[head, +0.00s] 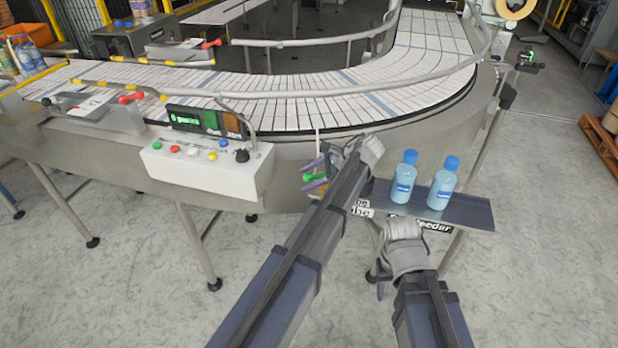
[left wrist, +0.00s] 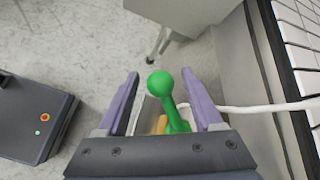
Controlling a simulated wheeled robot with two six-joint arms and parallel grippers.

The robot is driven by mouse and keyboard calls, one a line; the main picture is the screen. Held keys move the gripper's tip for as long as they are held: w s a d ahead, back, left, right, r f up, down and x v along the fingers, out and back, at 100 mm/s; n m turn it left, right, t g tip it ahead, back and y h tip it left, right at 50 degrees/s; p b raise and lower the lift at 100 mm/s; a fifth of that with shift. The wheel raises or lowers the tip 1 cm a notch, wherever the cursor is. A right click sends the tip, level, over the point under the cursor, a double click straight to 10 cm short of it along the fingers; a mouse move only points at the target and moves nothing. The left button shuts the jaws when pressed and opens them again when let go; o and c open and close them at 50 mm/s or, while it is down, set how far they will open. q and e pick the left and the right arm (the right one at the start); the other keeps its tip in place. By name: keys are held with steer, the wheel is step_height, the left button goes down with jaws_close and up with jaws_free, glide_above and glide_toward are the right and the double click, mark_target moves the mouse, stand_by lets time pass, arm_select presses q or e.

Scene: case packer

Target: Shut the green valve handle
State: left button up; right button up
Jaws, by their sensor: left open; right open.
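The green valve handle (head: 308,178) is at the side of the conveyor, below its edge, partly covered by my left gripper (head: 313,175). In the left wrist view the handle (left wrist: 160,84) has a round knob and a stem, and it lies between the two purple fingers of my left gripper (left wrist: 160,76). The fingers are apart, with a gap on the knob's left; contact on the right side cannot be told. The handle's base is hidden by the gripper body. My right gripper (head: 382,276) is low in front of the small shelf, mostly hidden by its own wrist.
A white control box (head: 207,172) with coloured buttons is left of the handle. Two blue-capped bottles (head: 403,176) (head: 443,183) stand on a dark shelf (head: 475,210) to the right. The curved conveyor (head: 300,105) runs behind. Open floor lies in front and right.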

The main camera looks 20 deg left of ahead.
arm_select(q)
steer(key=p+v, duration=0.5)
steer(key=v, duration=0.2)
steer(key=shift+d+r, duration=0.2)
steer(key=shift+d, duration=0.15)
